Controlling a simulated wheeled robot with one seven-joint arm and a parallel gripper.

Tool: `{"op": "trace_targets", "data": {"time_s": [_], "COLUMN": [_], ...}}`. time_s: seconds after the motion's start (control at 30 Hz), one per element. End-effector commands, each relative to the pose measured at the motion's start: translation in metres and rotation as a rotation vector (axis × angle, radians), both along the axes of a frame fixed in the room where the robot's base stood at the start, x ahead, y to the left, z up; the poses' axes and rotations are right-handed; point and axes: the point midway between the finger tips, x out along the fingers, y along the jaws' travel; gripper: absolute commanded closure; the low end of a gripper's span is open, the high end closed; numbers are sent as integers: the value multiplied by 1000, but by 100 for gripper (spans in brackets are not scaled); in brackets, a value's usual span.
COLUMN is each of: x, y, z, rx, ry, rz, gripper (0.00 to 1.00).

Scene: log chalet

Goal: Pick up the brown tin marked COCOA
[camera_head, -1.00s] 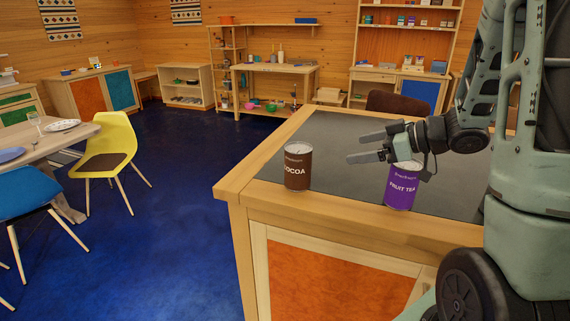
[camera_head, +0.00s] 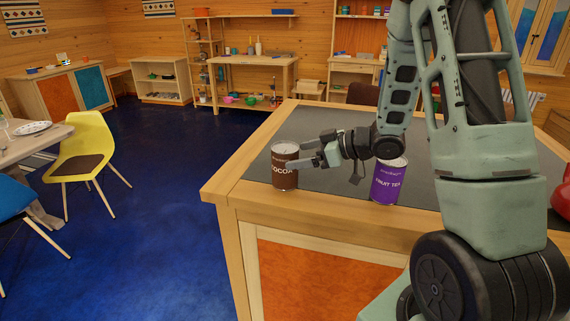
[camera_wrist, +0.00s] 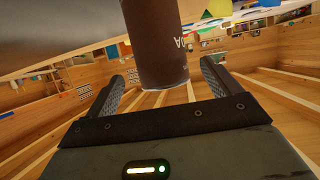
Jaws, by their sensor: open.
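The brown tin marked COCOA (camera_head: 284,172) stands upright on the dark top of the counter, near its left front corner. My gripper (camera_head: 307,155) is open at the tin's right side, its fingers pointing left toward it. In the wrist view the brown tin (camera_wrist: 157,45) shows large, ahead of and between the two open fingers of my gripper (camera_wrist: 165,75). Part of the tin's right edge is behind a finger in the head view. I cannot tell whether a finger touches it.
A purple FRUIT TEA tin (camera_head: 387,184) stands right of the cocoa tin, below my wrist. The counter (camera_head: 330,226) has a wooden rim. A red object (camera_head: 561,192) shows at the right edge. A yellow chair (camera_head: 82,160) stands on the blue floor at left.

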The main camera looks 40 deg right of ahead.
Motion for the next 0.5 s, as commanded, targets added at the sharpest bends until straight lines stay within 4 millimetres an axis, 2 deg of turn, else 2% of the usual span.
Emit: {"op": "trace_targets", "data": {"time_s": [0.17,0.3,0.5], "x": [11,28,41], "y": [9,22,29], "z": [-2,-8,-17], "rx": [2,2,1], "ry": [2,2,0], "rz": [3,4,0], "gripper": [11,11,11]}}
